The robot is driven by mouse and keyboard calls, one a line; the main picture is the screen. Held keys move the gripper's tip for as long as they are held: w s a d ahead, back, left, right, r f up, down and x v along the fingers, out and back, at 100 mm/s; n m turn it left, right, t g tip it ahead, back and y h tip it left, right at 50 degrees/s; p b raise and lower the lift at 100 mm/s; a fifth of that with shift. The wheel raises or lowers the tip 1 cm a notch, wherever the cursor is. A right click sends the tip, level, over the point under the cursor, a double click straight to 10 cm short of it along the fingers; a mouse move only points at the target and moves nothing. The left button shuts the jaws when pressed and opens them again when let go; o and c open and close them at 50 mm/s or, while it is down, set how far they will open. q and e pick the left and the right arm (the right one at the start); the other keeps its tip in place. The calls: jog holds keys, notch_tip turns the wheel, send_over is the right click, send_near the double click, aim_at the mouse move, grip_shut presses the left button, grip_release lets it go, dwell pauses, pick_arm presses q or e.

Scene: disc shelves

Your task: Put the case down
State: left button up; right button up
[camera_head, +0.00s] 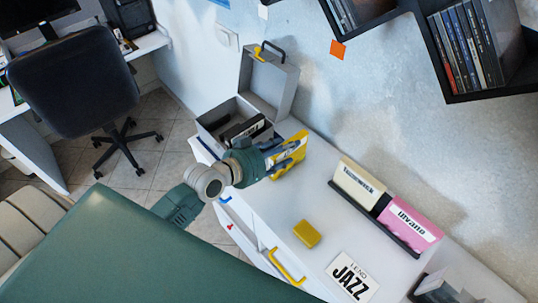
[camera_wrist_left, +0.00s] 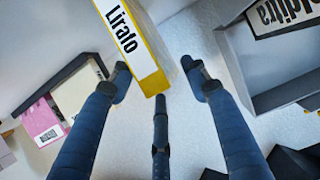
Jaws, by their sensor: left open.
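A yellow-edged case (camera_head: 290,168) stands on the white cabinet top, just beyond my left gripper (camera_head: 288,151). In the left wrist view the case (camera_wrist_left: 129,42) reads "Liralo" on its white face, with a yellow edge below. My left gripper (camera_wrist_left: 158,85) is open, with blue fingers spread around the near end of the case. Its left finger is close to the case; I cannot tell whether it touches. My right gripper is in neither view.
A grey box (camera_head: 270,82) with its lid raised holds dark cases, left of the gripper. A dark rack (camera_head: 372,222) holds a cream case (camera_head: 359,184) and a pink case (camera_head: 410,222). A yellow block (camera_head: 307,234) and a JAZZ card (camera_head: 351,277) lie nearer. Wall shelves (camera_head: 490,97) hang above.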

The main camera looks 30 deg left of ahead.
pick_arm(q)
jog(key=b+v, duration=0.1)
jog(key=v, duration=0.8)
jog(key=s+d+f+g, duration=0.1)
jog(key=s+f, duration=0.1)
jog(key=f, duration=0.1)
jog(key=s+d+f+g+y, duration=0.1)
jog(key=s+f+g, duration=0.1)
jog(key=s, duration=0.1)
jog(key=s+d+f+g+y, duration=0.1)
jog(key=s+f, duration=0.2)
jog(key=shift+s+f+n+g, duration=0.15)
jog(key=shift+f+n+g, duration=0.15)
jog(key=s+f+n+g+y, duration=0.2)
jog(key=s+f+g+y, duration=0.15)
jog(key=s, duration=0.65)
notch_tip(320, 180, down, 29)
jog(key=s+g+b, duration=0.2)
jog(key=s, duration=0.1)
jog(key=s+a+f+b, duration=0.1)
jog(key=s+a+f, duration=0.1)
jog(key=s+f, duration=0.6)
jog(key=s+a+f+g+b, duration=0.1)
jog(key=s+a+f, duration=0.1)
jog(key=s+f, duration=0.6)
jog(key=shift+s+f+m, duration=0.3)
jog(key=shift+s+f, duration=0.05)
jog(key=shift+f, duration=0.2)
